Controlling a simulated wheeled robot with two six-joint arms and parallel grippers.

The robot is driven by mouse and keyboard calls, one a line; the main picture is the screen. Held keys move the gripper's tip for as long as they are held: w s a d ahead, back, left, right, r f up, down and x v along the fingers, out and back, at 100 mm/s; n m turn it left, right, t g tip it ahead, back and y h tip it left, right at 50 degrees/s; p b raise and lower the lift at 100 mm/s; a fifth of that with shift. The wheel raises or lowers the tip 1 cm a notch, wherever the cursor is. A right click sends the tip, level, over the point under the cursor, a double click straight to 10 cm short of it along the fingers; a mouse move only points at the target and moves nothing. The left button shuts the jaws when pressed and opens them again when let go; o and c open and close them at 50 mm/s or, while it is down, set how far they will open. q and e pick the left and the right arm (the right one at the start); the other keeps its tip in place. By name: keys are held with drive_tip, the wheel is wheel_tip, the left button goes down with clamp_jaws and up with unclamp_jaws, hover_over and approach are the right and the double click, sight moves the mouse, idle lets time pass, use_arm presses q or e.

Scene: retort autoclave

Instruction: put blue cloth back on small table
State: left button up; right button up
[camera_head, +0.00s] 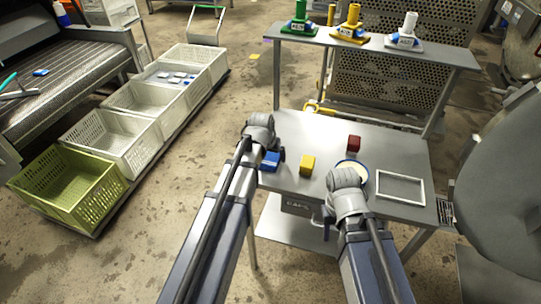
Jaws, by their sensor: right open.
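The small steel table (325,135) stands at the centre right, below a raised shelf. A blue cloth (271,161) shows at the table's left edge, right at the end of my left arm. My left gripper (272,152) is beside or over the blue cloth. Its fingers are mostly hidden by the wrist, so I cannot tell whether it grips the cloth or whether the cloth touches the table. My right gripper (347,178) is open above the table's front part, over a round blue-rimmed dish. Its fingertips are hidden behind the wrist.
A yellow cloth (307,165), a red cloth (354,143), the round dish (352,165) and a white frame (400,176) are on the table. The shelf (440,55) above holds green, yellow and white items. Crates (70,188) line the left floor.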

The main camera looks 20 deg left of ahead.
use_arm(q)
drive_tip(key=shift+r, duration=0.15)
drive_tip(key=p+v, duration=1.2)
drive_tip(key=s+d+m+g, duration=0.1)
drive_tip(key=s+d+g, duration=0.1)
drive_tip(key=s+d, duration=0.4)
drive_tip(key=s+d+f+m+g+y, duration=0.1)
drive_tip(key=s+d+m+g, duration=0.1)
drive_tip(key=s+d, duration=0.5)
drive_tip(key=s+g, duration=0.1)
drive_tip(key=s, duration=0.4)
drive_tip(key=shift+s+d+f+y+b, duration=0.2)
drive_tip(key=shift+s+d+y+b, duration=0.1)
drive_tip(key=shift+s+b, duration=0.1)
drive_tip(key=shift+c, duration=0.2)
